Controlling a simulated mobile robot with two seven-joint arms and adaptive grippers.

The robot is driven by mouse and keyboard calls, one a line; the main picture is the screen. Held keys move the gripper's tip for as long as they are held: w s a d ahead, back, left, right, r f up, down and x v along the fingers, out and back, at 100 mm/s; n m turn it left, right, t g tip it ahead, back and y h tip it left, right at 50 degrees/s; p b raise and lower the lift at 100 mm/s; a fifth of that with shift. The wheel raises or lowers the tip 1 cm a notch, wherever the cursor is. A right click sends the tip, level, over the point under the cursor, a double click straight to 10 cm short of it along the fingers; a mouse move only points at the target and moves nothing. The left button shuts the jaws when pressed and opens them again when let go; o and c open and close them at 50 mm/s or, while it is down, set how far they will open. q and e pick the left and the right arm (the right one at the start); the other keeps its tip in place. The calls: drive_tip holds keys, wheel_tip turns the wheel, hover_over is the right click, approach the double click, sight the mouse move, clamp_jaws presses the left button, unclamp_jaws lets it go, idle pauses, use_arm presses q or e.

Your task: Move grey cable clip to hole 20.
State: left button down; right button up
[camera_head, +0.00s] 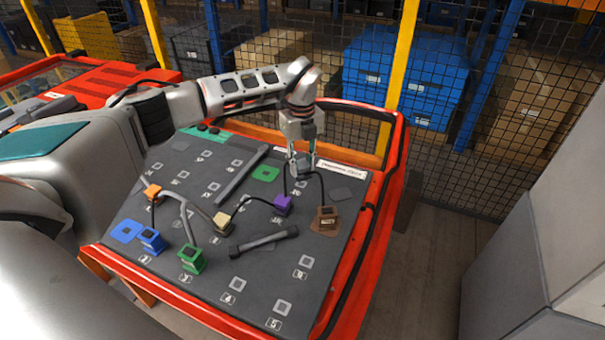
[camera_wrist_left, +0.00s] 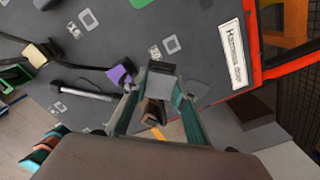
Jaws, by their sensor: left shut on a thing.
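The grey cable clip (camera_wrist_left: 161,83) is held between the fingertips of my left gripper (camera_head: 301,166), which is shut on it above the far right part of the dark board (camera_head: 210,285). The fingers partly hide the clip in the head view. A black cable runs from the clip area down to the purple clip (camera_head: 283,204) and another to the brown clip (camera_head: 325,218); both clips stand on the board. My right gripper is not in view.
Tan (camera_head: 222,222), orange (camera_head: 153,191), blue (camera_head: 150,239) and green (camera_head: 191,260) clips stand on the board. A grey bar (camera_head: 242,175) and a short dark rod (camera_head: 264,241) lie there. A red frame (camera_head: 352,262) edges it. The front right holes are clear.

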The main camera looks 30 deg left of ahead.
use_arm(q)
drive_tip(key=shift+n, duration=0.9)
drive_tip(key=w+f+b, duration=0.1)
drive_tip(key=w+a+f+b, duration=0.1)
drive_tip(key=w+a+f, duration=0.1)
drive_tip(key=f, duration=0.1)
drive_tip(key=shift+w+a+f+b, duration=0.1)
drive_tip(key=shift+w+b, duration=0.3)
drive_tip(key=shift+f, duration=0.6)
drive_tip(key=shift+f+b, duration=0.25)
drive_tip(key=shift+b, duration=0.1)
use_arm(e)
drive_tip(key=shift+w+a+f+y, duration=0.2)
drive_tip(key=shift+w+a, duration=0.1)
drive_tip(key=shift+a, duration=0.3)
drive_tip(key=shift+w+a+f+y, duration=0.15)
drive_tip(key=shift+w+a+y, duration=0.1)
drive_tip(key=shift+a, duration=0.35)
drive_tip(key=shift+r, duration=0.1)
use_arm(q)
drive_tip(key=shift+f, duration=0.1)
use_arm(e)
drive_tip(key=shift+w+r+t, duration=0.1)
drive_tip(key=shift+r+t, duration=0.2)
use_arm(q)
drive_tip(key=shift+f, duration=0.35)
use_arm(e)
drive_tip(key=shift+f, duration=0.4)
